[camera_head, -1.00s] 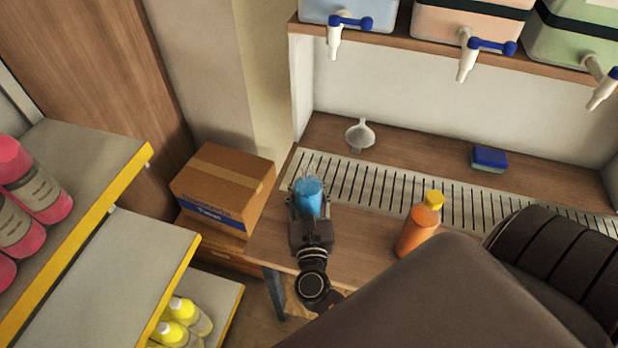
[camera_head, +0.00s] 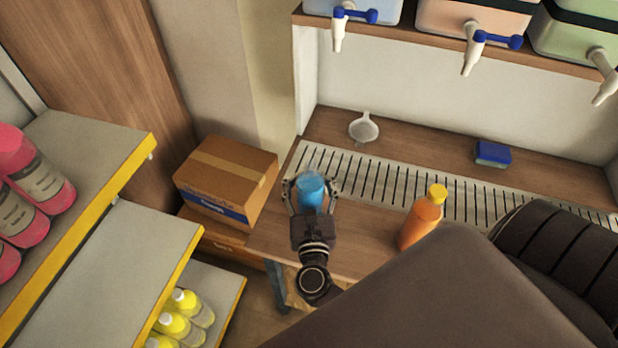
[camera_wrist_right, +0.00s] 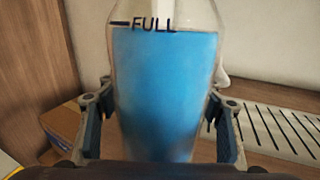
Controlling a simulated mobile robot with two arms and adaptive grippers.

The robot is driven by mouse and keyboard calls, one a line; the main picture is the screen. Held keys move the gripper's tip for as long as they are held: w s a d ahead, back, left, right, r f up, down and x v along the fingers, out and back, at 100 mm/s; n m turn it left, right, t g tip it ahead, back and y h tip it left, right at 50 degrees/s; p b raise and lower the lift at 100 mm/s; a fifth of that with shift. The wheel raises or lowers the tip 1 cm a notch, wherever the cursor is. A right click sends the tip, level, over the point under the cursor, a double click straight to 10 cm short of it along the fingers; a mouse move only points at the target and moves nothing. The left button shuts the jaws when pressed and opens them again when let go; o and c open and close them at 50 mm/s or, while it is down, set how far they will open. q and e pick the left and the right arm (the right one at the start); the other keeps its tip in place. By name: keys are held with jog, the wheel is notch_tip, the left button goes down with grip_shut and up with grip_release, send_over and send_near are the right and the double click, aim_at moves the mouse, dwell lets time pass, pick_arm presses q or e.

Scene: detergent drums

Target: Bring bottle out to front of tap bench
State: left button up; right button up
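The bottle (camera_head: 311,190) is clear and holds blue liquid. It stands upright at the left end of the tap bench (camera_head: 345,235), near the front edge of the slotted grate; its base is hidden. In the right wrist view the bottle (camera_wrist_right: 165,90) fills the middle, with the blue level just below its FULL mark. My right gripper (camera_head: 311,187) is around the bottle from the front. Its fingers (camera_wrist_right: 160,112) are spread on both sides with small gaps to the bottle, so it is open. My left gripper is not in view.
An orange bottle with a yellow cap (camera_head: 420,222) stands to the right. A funnel (camera_head: 363,128) and a blue sponge (camera_head: 492,153) lie behind the grate (camera_head: 385,183). Tapped tanks (camera_head: 470,18) are above. Cartons (camera_head: 225,180) and shelves (camera_head: 120,260) stand left.

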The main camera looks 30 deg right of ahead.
jog(key=shift+o, duration=1.3)
jog(key=shift+f, duration=0.1)
jog(key=shift+s+a+f, duration=0.1)
jog(key=shift+s, duration=0.05)
jog(key=v, duration=1.1)
jog(key=shift+s+a, duration=0.1)
jog(key=shift+s, duration=0.25)
